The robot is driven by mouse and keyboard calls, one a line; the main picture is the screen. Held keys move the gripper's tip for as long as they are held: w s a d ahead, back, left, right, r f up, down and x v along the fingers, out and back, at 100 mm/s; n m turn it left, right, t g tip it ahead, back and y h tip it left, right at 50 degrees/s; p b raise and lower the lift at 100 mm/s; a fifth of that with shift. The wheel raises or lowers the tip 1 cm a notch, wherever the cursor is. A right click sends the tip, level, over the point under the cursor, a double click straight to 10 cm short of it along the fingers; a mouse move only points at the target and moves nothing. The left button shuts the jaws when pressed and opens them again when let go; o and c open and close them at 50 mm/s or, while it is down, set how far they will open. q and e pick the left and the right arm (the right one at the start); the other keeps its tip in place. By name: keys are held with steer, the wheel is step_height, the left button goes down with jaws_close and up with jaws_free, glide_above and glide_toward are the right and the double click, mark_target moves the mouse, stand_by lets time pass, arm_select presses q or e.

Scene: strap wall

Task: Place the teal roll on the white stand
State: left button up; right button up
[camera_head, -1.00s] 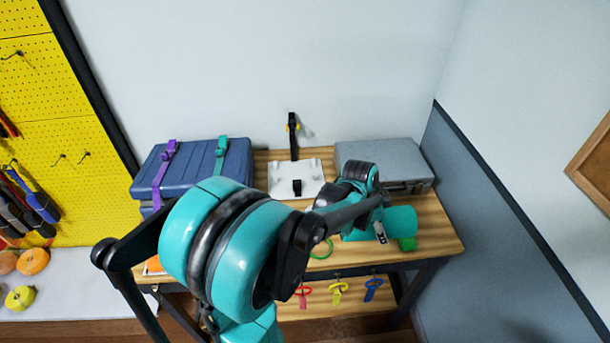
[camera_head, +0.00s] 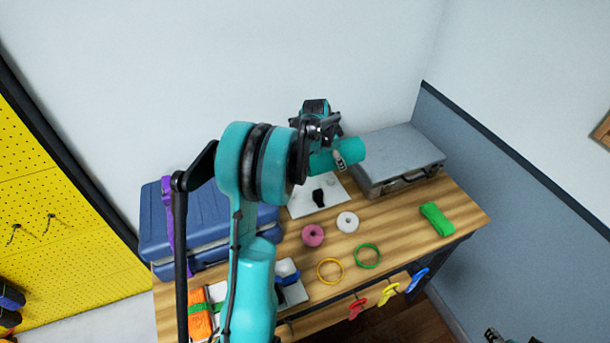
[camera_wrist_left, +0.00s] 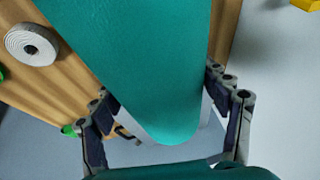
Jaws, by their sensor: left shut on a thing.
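The teal roll (camera_head: 349,151) is a thick cylinder held above the table, near the grey case's left end. My left gripper (camera_head: 336,150) is shut on it. In the left wrist view the roll (camera_wrist_left: 150,65) fills the middle, between the two fingers. The white stand (camera_head: 301,205), a flat plate with a black strap on it, lies on the table below and left of the roll. Its back part is hidden by my arm and the roll. A small dark tip at the bottom right edge may be my right gripper (camera_head: 494,335); its jaws cannot be made out.
A blue case (camera_head: 215,240) stands left of the stand and a grey case (camera_head: 400,155) right of it. A pink roll (camera_head: 313,235) and a white roll (camera_head: 347,222) lie in front. A green bundle (camera_head: 436,218) lies at the right.

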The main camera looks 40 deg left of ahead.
arm_select(q)
steer(key=s+a+f, duration=0.1)
steer(key=a, duration=0.1)
steer(key=s+a+f+b, duration=0.1)
steer(key=s+a+f, duration=0.1)
steer(key=a, duration=0.1)
steer(key=s+a+f+b, duration=0.1)
steer(key=a+f, duration=0.1)
steer(key=shift+s+a+f, duration=0.2)
steer(key=shift+s, duration=0.05)
steer(key=shift+f+b, duration=0.65)
steer(key=shift+f, duration=1.35)
steer(key=shift+r, duration=0.1)
steer(key=o, duration=1.2)
steer(key=shift+f, duration=0.2)
steer(key=shift+r, duration=0.15)
